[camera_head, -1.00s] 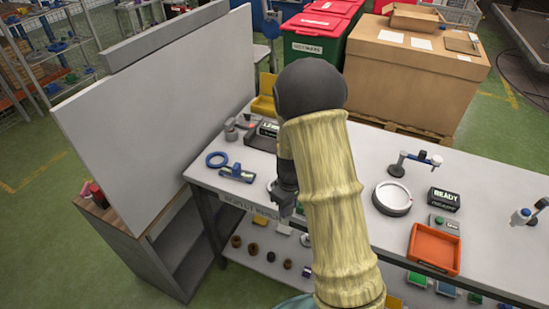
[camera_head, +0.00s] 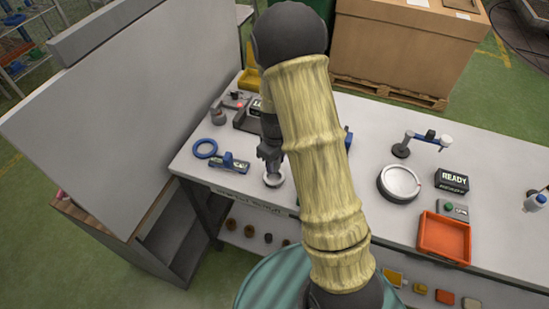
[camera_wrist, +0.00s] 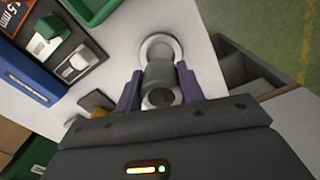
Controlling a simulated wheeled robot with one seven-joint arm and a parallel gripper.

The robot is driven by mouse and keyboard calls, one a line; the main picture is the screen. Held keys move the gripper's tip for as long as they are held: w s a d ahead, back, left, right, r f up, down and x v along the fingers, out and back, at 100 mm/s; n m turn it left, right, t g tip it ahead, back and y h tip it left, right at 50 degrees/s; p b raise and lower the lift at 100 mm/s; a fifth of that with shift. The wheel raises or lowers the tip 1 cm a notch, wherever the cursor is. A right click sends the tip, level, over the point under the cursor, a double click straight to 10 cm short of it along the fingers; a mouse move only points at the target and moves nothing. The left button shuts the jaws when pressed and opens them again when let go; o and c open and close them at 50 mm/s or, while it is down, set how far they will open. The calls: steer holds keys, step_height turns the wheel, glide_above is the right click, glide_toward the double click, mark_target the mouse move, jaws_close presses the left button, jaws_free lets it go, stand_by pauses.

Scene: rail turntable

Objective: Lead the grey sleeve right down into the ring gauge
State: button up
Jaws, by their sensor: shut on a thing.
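My gripper (camera_wrist: 160,88) is shut on the grey sleeve (camera_wrist: 160,76), with one finger on each side of it. The sleeve is a short hollow cylinder, its near open end facing the wrist camera. The ring gauge (camera_wrist: 157,42) is a pale round ring on the white table. In the wrist view the sleeve's far end overlaps the ring's near part; I cannot tell whether it has entered the bore. In the head view my gripper (camera_head: 271,156) points down just above the ring gauge (camera_head: 274,179), and the sleeve is not clearly made out there.
A blue ring (camera_head: 205,148) and a blue fixture (camera_head: 229,163) lie left of the gauge. A white panel (camera_head: 120,110) stands at the left. A round white dial (camera_head: 399,182), a READY display (camera_head: 452,180) and an orange tray (camera_head: 444,238) are to the right.

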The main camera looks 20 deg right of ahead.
mark_target(276, 168)
steer(key=shift+w, duration=0.1)
steer(key=shift+f+b, duration=1.4)
steer(key=shift+f, duration=0.55)
steer(key=shift+f+b, duration=0.5)
steer(key=shift+f, duration=0.3)
stand_by(1.2)
stand_by(0.5)
steer(key=o, duration=1.2)
steer(key=shift+o, duration=0.2)
steer(key=shift+r, duration=0.1)
step_height(276, 168, up, 17)
steer(key=b, duration=0.1)
steer(key=shift+r, duration=0.1)
